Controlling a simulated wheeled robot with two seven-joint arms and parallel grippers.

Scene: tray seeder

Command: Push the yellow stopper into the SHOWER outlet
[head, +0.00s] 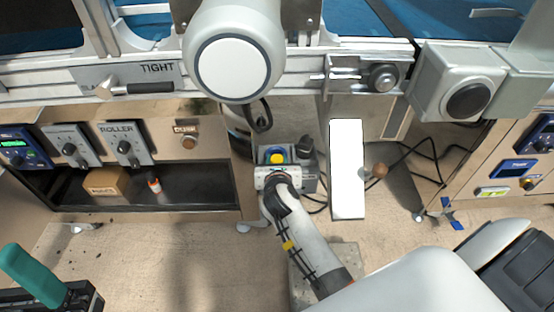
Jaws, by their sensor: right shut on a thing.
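A yellow stopper (277,157) shows as a small round yellow patch at the middle of the head view. My right gripper (277,163) reaches up to it from below and is shut on it; the fingertips are small and hard to make out. Blue and grey parts lie close around the stopper. I cannot tell whether it touches anything beyond the gripper. I can read no SHOWER label, and I cannot pick out that outlet. My left gripper is not in view.
A shelf (215,192) at left holds a cardboard box (106,183) and a small bottle (154,185). A metal rail with the TIGHT panel (155,72) crosses above.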

